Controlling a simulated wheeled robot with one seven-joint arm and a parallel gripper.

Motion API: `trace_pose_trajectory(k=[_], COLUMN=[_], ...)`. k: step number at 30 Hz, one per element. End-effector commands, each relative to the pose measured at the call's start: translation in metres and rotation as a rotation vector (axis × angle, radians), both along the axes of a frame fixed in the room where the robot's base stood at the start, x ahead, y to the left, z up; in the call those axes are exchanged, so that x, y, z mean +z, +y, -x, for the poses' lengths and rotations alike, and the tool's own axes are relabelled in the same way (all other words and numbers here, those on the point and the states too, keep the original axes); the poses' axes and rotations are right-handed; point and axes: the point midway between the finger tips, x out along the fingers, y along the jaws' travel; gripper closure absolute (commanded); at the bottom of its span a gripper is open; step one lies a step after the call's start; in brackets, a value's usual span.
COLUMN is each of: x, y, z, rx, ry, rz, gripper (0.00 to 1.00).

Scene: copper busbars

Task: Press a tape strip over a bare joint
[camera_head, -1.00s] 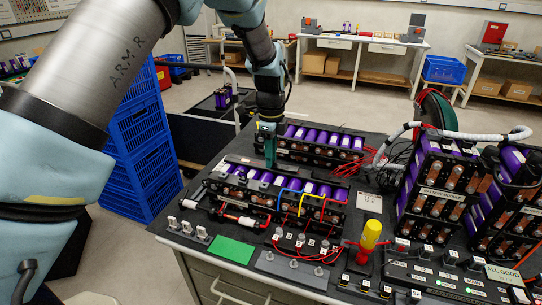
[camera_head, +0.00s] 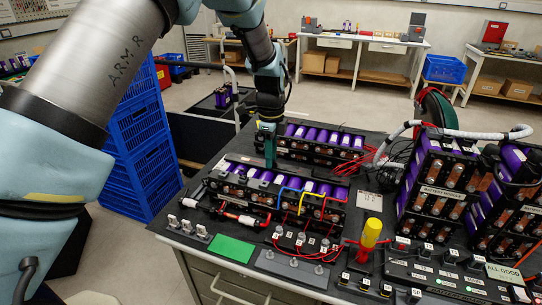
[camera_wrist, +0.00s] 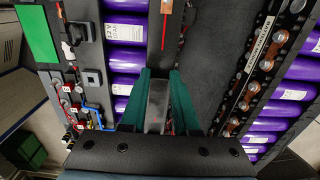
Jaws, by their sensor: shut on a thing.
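My gripper (camera_head: 270,160) points down over the front battery module (camera_head: 235,190), a black-framed row of purple cells. In the wrist view its two green fingers (camera_wrist: 158,100) are shut on a narrow grey piece (camera_wrist: 157,108), which may be the tape strip. A long dark bar (camera_wrist: 158,55) runs on from the fingers, with a row of purple cells (camera_wrist: 125,62) to its left. I cannot tell whether the grey piece touches what lies below. The bare joint cannot be made out.
A second battery module (camera_head: 318,140) stands behind. Upright battery packs (camera_head: 435,190) fill the right side. A green plate (camera_head: 231,249) lies at the front left. Blue crates (camera_head: 138,140) are stacked beside the bench.

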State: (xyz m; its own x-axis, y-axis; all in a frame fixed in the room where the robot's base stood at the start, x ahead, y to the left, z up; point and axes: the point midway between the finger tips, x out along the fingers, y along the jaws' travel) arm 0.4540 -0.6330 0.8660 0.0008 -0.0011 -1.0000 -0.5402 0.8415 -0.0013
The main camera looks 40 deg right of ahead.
Motion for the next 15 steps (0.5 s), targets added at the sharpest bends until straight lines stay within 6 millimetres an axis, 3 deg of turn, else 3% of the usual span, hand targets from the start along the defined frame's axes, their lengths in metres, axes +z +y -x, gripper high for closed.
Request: trace_pose_trajectory(k=[13,14,15], x=[-0.0029,-0.003,-0.003], y=[0.0009,0.0009,0.001], z=[0.0008,0.0008,0.0009], rx=[0.001,0.001,0.001], ry=[0.002,0.002,0.002], rz=[-0.003,-0.003,-0.003], gripper=[0.93,0.67,0.63])
